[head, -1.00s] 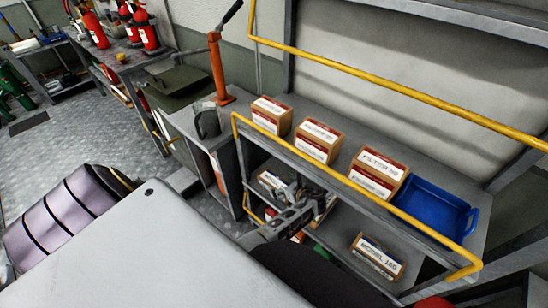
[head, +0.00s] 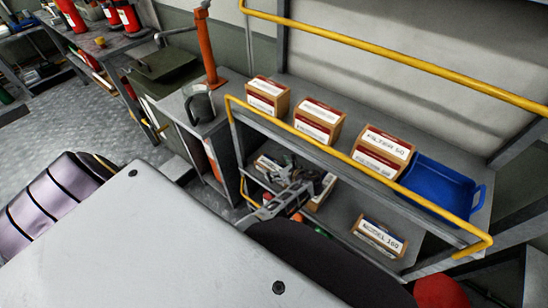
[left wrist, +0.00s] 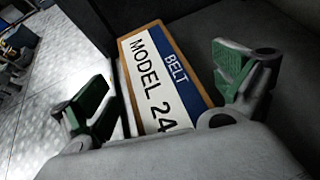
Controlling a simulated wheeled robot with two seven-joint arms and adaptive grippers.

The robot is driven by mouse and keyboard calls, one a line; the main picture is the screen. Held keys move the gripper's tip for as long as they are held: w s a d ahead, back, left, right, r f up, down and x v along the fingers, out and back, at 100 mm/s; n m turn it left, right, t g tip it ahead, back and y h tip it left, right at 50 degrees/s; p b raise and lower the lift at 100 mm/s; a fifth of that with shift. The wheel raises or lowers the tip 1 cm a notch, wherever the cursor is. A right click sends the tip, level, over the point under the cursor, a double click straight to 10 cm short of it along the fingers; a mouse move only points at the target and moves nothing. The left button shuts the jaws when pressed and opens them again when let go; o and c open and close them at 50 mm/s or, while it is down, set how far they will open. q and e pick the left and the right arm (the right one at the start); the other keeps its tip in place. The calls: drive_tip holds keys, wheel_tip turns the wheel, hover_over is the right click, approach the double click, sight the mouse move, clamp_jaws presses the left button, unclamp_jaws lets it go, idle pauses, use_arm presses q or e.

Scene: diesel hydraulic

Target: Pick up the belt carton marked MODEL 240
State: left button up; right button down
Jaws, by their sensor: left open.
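The belt carton (left wrist: 165,80) lies between the fingers of my left gripper (left wrist: 165,88) in the left wrist view. Its white and blue label reads BELT and MODEL 24; the rest is hidden behind the gripper body. The gripper is open, with its green-padded fingers on either side of the carton and no clear grip on it. In the head view my left gripper (head: 298,187) is at the lower shelf of the cart, partly covering the cartons there. Another carton marked MODEL 160 (head: 380,236) sits to its right on that shelf. My right gripper is not in view.
Above the lower shelf, the top shelf holds filter cartons (head: 318,120) and a blue tray (head: 440,188). A yellow rail (head: 355,165) runs along its front edge. A grey cabinet with an orange lever (head: 206,50) stands to the left.

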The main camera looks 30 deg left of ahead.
sight(277, 167)
use_arm(q)
drive_tip(key=c, duration=1.4)
drive_tip(key=shift+c, duration=0.2)
